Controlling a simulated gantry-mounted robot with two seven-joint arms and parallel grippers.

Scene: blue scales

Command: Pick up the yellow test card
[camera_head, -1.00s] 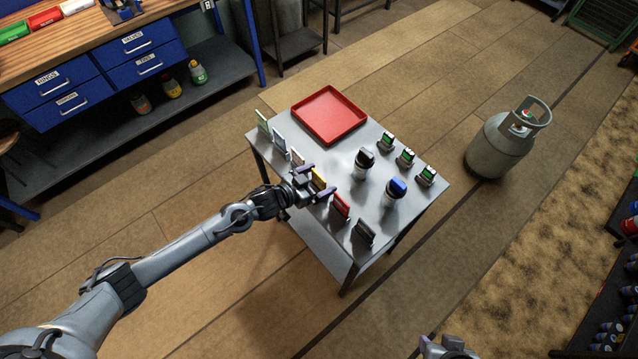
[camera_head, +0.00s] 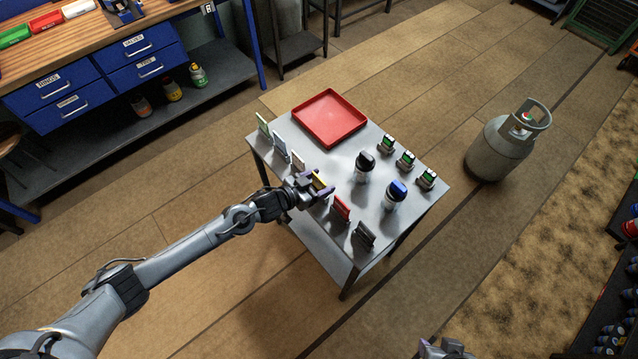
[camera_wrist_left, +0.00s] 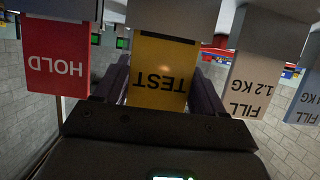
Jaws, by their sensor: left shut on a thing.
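The yellow test card (camera_head: 319,181) is on the near-left side of the metal table, in a row of cards. In the left wrist view the card (camera_wrist_left: 160,72) reads TEST upside down, with a grey holder against its top edge in the picture. My left gripper (camera_head: 320,184) is shut on the card, with a dark purple finger on each side of it. In the head view the gripper partly hides the card. My right gripper (camera_head: 445,348) shows only in part at the bottom edge, and its jaws cannot be made out.

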